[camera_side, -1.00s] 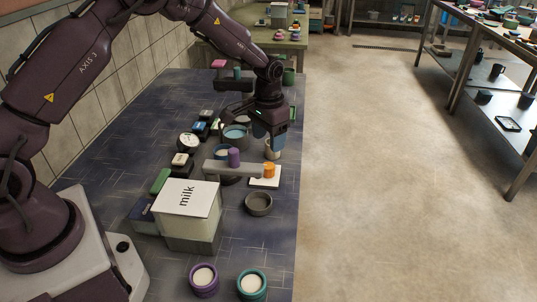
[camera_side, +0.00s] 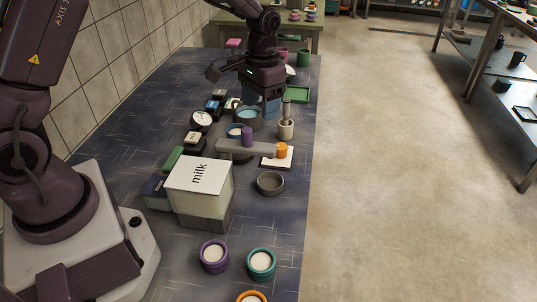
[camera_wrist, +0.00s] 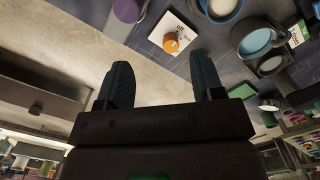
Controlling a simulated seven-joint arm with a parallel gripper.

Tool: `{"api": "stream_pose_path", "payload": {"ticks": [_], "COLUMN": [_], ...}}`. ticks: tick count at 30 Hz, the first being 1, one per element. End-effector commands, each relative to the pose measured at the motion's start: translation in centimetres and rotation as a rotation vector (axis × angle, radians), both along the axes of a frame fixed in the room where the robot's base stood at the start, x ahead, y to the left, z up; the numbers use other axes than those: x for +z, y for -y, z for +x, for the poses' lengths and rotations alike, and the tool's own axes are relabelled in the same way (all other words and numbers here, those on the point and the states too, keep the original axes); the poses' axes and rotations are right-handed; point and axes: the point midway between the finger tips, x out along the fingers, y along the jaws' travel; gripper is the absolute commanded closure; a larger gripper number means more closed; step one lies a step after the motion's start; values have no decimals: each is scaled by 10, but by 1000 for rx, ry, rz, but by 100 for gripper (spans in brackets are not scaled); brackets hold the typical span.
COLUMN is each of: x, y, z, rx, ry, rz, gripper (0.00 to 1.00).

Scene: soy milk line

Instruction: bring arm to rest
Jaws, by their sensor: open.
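My gripper (camera_side: 262,105) hangs above the blue-tiled bench in the side view, near the pot of pale blue liquid (camera_side: 247,118). In the wrist view my two blue fingers (camera_wrist: 163,85) stand wide apart with nothing between them. The upper part of my arm is out of the picture in the side view.
Nearer are the milk box (camera_side: 203,208), a grey bowl (camera_side: 270,184), and purple (camera_side: 213,256) and teal (camera_side: 261,263) cups. The floor right of the bench is clear.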

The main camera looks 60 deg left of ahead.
Motion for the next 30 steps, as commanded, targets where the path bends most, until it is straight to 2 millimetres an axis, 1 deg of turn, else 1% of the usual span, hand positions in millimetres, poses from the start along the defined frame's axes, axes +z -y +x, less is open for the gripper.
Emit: {"api": "stream_pose_path", "payload": {"ticks": [1, 3, 5, 6, 9, 11, 12, 18, 21, 24, 30], "x": [19, 41, 59, 70, 95, 108, 115, 141, 149, 157, 173], "y": [3, 7, 10, 13, 18, 21, 23, 31, 34, 36, 38], "z": [-13, -32, -49, -61, -92, -110, -122, -179, -199, -212, -218], "rx": [1, 3, 4, 5, 6, 5, 4, -5, -12, -20, -31], "ry": [20, 43, 69, 87, 138, 171, 194, 327, 397, 462, 547], "rz": [4, 7, 11, 12, 15, 16, 17, 16, 14, 12, 11], "gripper": [39, 39, 39, 39, 39, 39, 39, 39, 39, 39, 39]}}
